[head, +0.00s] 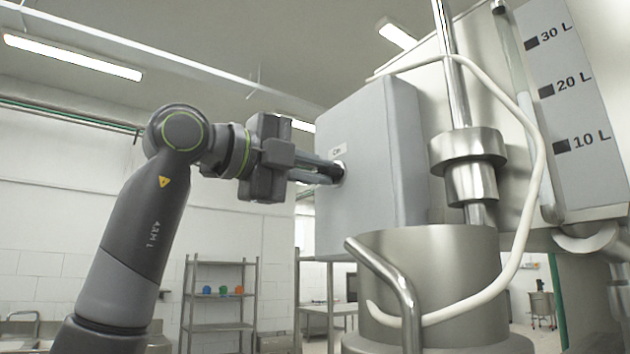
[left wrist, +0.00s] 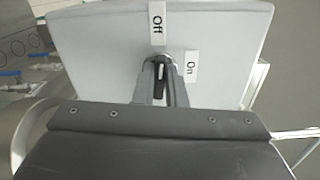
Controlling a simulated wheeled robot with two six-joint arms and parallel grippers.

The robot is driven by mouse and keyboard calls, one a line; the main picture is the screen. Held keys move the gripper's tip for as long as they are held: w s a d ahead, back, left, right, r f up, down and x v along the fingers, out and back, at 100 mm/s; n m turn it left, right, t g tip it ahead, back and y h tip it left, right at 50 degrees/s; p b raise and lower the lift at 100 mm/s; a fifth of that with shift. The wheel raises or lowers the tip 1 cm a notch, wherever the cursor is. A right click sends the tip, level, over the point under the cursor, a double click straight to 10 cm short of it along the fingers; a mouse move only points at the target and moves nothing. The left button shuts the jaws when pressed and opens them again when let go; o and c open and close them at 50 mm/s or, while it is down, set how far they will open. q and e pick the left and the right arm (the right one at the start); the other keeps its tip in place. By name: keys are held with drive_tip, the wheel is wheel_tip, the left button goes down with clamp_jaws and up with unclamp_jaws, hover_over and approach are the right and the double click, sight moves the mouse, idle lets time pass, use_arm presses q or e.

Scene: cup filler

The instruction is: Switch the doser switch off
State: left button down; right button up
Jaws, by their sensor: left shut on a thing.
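The doser switch is a small dark knob with a white mark (left wrist: 159,80) on the face of a grey box (head: 360,205). In the left wrist view an "Off" label (left wrist: 157,22) is above the knob and an "On" label (left wrist: 191,67) is to its right. The knob lies lengthwise up the picture, its white mark on the end towards "Off". My left gripper (head: 338,172) reaches the box face from the left and is shut on the knob. Its fingers hide part of the knob. My right gripper is not in view.
A steel cylinder (head: 440,255) with a bent handle and a white hose (head: 520,240) stand right of the box. A large hopper with litre marks (head: 570,110) is at the right. A shelf with coloured items (head: 220,292) stands far behind.

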use_arm(q)
drive_tip(key=shift+n+b, duration=0.3)
drive_tip(key=shift+n, duration=0.3)
drive_tip(key=c, duration=1.5)
unclamp_jaws()
drive_tip(key=shift+a, duration=0.1)
drive_tip(key=shift+f, duration=0.1)
drive_tip(key=b+v, duration=0.6)
drive_tip(key=v, duration=1.1)
drive_tip(key=shift+s+a, duration=0.1)
drive_tip(key=shift+a, duration=0.05)
